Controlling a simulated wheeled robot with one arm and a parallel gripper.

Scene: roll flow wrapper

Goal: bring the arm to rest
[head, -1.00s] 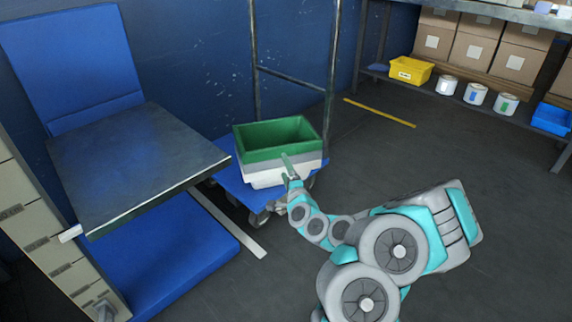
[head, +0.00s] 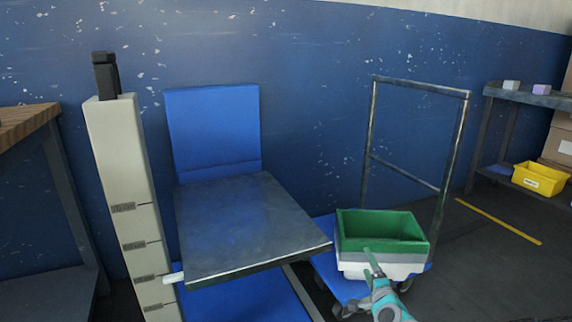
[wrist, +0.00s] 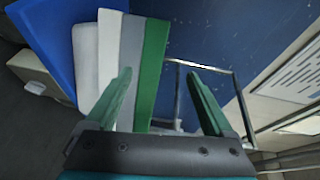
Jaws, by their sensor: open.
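My gripper (wrist: 160,90) is open in the wrist view, with its two green fingers spread apart and nothing between them. In the head view my gripper (head: 369,262) is at the near side of the stacked bins, in front of them; whether it touches them I cannot tell. The top bin is green (head: 350,228), over a grey and a white one (head: 352,268). The stack also shows in the wrist view, where the green bin (wrist: 152,70) lies just past the left finger. The rest of my arm runs out of the bottom of the head view.
The bins stand on a blue cart (head: 333,277) with a metal frame handle (head: 374,130). A grey-topped lift table (head: 240,225) stands left of it beside a beige post (head: 125,190). A shelf (head: 530,97) with a yellow bin (head: 540,179) is at right. Open floor lies between cart and shelf.

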